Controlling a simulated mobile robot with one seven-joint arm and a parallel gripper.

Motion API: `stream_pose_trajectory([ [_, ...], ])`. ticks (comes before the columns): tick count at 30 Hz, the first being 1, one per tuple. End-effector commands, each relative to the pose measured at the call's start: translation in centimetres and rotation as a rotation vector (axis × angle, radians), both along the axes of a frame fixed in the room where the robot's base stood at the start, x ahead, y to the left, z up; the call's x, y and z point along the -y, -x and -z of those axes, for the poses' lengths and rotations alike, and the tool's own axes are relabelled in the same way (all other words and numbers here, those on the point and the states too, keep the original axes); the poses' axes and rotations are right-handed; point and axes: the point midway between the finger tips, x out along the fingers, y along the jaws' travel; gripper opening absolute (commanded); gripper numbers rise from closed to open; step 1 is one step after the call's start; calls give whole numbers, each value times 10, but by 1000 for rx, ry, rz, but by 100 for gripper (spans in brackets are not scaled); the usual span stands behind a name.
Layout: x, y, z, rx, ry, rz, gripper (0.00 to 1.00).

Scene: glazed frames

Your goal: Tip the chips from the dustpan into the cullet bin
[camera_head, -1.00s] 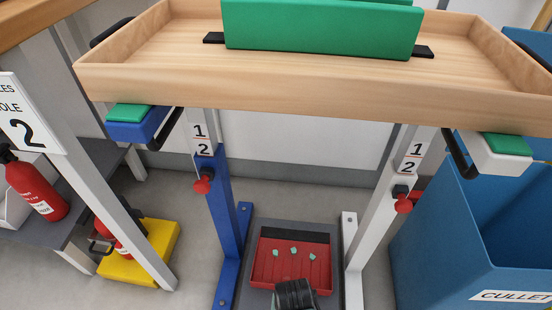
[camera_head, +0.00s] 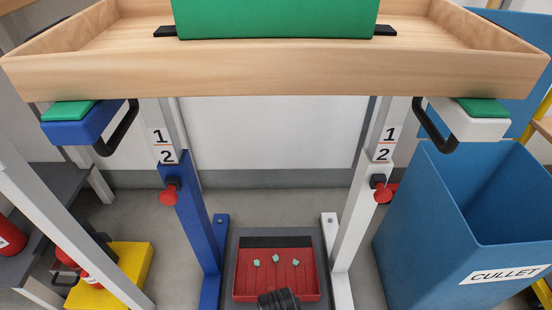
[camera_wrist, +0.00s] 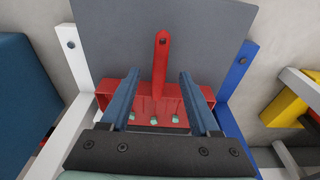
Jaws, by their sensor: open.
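The red dustpan (camera_head: 244,284) lies low on a dark grey base between the blue and white legs of the stand. Several small pale green chips (camera_head: 275,258) lie in it. In the wrist view the dustpan (camera_wrist: 105,98) and chips (camera_wrist: 175,118) show too, and its red handle (camera_wrist: 161,50) points up the picture. My gripper (camera_wrist: 158,73) is open. Its two blue fingers stand apart on either side of the handle in the picture, and I see no contact. The blue cullet bin (camera_head: 415,225), labelled CULLET, stands to the right with its top open.
A wooden tray table (camera_head: 275,75) with a green block (camera_head: 275,18) spans above the dustpan. The blue leg (camera_head: 198,225) and white leg (camera_head: 355,215) flank it. Red knobs (camera_head: 168,195) stick out from the legs. A yellow box (camera_head: 112,275) stands at left.

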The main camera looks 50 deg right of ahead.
Motion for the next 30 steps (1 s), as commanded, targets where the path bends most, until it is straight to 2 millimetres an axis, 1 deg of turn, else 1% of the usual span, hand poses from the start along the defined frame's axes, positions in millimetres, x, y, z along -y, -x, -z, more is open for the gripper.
stream_pose_trajectory([
  [1, 1, -1, 14, 1, 1, 0, 62],
  [10, 5, -4, 47, -1, -1, 0, 62],
  [15, 6, -6, 54, 1, 1, 0, 62],
  [23, 6, -5, 53, 0, 0, 0, 62],
  [27, 6, -5, 53, 0, 0, 0, 37],
  [29, 6, -5, 53, 0, 0, 0, 26],
  [30, 6, -5, 53, 0, 0, 0, 19],
])
